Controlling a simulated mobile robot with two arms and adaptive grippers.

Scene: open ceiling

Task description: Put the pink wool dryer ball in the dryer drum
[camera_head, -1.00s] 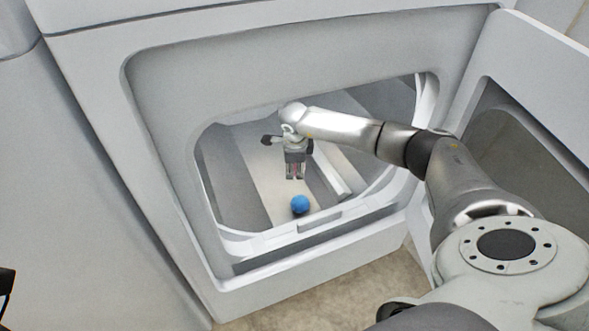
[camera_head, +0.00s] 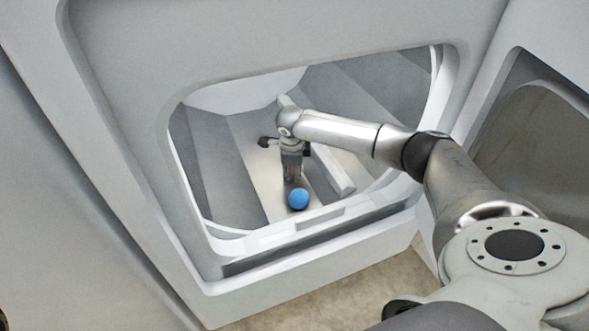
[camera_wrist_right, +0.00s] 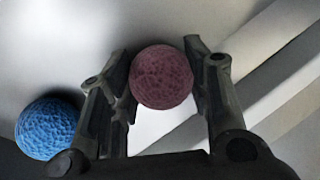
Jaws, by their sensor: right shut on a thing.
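The pink wool dryer ball (camera_wrist_right: 161,77) is between the fingers of my right gripper (camera_wrist_right: 160,85) in the right wrist view, and the gripper is shut on it. In the head view my right gripper (camera_head: 292,172) reaches through the front opening into the dryer drum (camera_head: 238,140), fingers pointing down, low over the drum floor. The pink ball is barely visible there, mostly hidden by the fingers. My left gripper is not in view.
A blue ball (camera_head: 298,199) lies on the drum floor just in front of my right gripper; it also shows in the right wrist view (camera_wrist_right: 47,128). A raised pale bar (camera_head: 340,178) runs along the drum floor to the right. The open dryer door (camera_head: 535,120) stands at the right.

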